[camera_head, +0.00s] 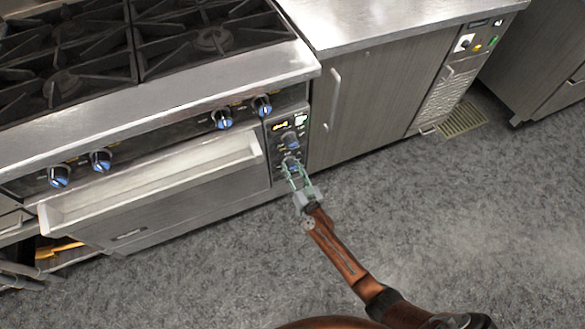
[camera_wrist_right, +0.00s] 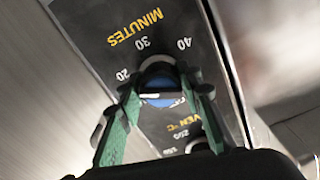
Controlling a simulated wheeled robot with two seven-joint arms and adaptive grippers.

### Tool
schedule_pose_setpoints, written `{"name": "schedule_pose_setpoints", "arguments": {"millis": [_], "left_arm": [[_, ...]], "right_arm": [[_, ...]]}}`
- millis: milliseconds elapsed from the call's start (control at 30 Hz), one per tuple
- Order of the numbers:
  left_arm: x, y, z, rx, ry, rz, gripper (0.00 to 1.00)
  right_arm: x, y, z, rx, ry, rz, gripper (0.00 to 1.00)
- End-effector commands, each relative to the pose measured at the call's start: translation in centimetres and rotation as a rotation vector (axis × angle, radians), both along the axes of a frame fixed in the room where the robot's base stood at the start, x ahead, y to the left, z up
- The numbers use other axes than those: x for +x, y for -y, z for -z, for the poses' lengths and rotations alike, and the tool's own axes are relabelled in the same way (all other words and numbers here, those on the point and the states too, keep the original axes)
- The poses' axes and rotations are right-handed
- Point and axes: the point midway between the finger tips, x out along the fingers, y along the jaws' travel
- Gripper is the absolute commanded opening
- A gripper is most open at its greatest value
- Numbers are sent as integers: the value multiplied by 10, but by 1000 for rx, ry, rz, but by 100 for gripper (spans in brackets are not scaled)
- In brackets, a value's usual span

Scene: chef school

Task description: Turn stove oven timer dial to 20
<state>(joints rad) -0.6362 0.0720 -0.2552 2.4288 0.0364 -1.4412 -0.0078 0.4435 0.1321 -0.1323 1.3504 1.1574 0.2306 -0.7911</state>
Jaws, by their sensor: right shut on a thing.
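The oven's control panel (camera_head: 303,127) is at the right end of the stove front and carries two dials, one above the other. My right gripper (camera_head: 293,168) is at the lower dial (camera_head: 293,162). In the right wrist view the timer dial (camera_wrist_right: 163,99), dark with a blue face, sits between the green fingers of my right gripper (camera_wrist_right: 165,90), which is shut on it. The label MINUTES (camera_wrist_right: 135,28) and the numbers 20, 30 and 40 show around it. The dial's pointer is too hidden to read. My left gripper is not in view.
The upper dial (camera_head: 289,139) is close above the gripped one. An oven drawer or door (camera_head: 160,170) with a pale ledge is left of the panel. Blue burner knobs (camera_head: 222,118) line the front. A grey cabinet (camera_head: 370,105) stands right. The floor (camera_head: 430,210) is clear.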

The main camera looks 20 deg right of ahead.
Motion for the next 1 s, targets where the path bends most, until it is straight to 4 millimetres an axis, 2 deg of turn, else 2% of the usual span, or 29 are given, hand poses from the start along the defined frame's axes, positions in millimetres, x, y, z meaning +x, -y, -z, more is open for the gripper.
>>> {"name": "schedule_pose_setpoints", "arguments": {"millis": [400,433,500,667,1000], "left_arm": [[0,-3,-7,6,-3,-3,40],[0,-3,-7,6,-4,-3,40],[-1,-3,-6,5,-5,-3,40],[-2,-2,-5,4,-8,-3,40],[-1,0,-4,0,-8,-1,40]], "right_arm": [[0,0,0,42,-1,0,9],[0,0,0,42,-1,0,34],[0,0,0,42,-1,0,39],[0,0,0,41,-1,0,50],[-4,0,1,42,-2,0,51]]}}
